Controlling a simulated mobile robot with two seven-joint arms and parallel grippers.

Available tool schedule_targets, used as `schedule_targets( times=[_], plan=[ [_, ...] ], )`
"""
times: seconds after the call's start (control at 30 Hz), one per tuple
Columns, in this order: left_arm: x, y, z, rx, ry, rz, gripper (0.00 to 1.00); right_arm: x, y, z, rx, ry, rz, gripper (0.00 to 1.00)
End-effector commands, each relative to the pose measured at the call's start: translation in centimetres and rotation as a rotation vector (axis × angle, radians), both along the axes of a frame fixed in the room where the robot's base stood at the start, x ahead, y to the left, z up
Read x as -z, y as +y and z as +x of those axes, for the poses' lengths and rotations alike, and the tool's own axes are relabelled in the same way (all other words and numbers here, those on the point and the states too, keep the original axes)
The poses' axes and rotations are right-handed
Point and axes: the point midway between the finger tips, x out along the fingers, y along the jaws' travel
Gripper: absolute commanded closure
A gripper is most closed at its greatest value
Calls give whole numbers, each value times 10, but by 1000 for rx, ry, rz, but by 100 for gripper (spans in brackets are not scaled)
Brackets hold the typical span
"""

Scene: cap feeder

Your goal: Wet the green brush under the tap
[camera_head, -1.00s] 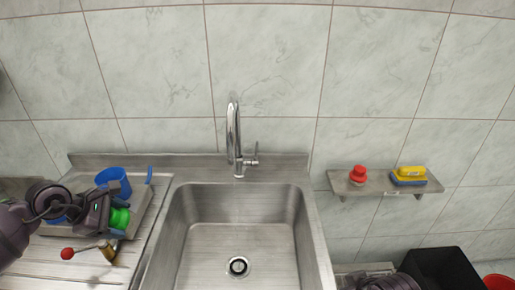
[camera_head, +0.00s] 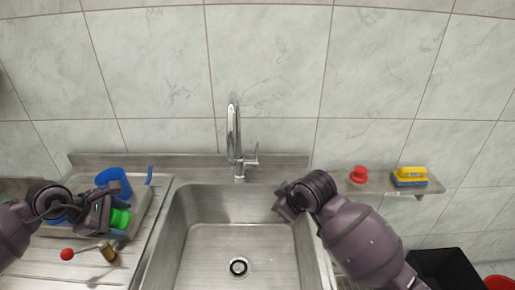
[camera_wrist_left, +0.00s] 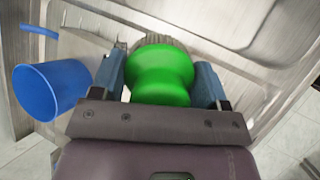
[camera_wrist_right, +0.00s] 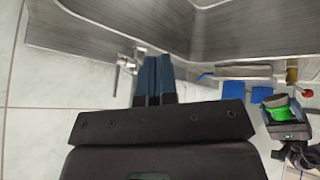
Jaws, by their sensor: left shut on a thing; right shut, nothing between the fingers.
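My right gripper (camera_head: 284,207) is shut and empty over the sink's right rim, in front and to the right of the tap. Its closed fingers (camera_wrist_right: 153,80) show in the right wrist view.
The empty steel sink (camera_head: 215,250) has a drain at its bottom. A blue cup (camera_head: 114,181) stands in the tray, with a red-knobbed tool (camera_head: 67,254) in front. A wall shelf (camera_head: 385,186) on the right bears a red knob-like item (camera_head: 359,174) and a yellow-blue brush (camera_head: 410,176).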

Motion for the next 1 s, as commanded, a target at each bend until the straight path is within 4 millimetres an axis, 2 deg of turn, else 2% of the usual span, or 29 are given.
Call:
schedule_targets(
  times=[0.1, 0.5, 0.77, 1.0],
  plan=[
    [0, 0, 0, -1, 0, 0, 51, -17, 11, 24, -49, -32, -29, 100],
    [0, 1, 0, -4, 0, 0, 51, -78, 36, 94, -168, -127, -129, 100],
    [0, 1, 0, -5, 0, 0, 51, -104, 42, 117, -197, -161, -162, 100],
    [0, 1, 0, -5, 0, 0, 51, -100, 46, 126, -200, -164, -166, 100]
  ],
)
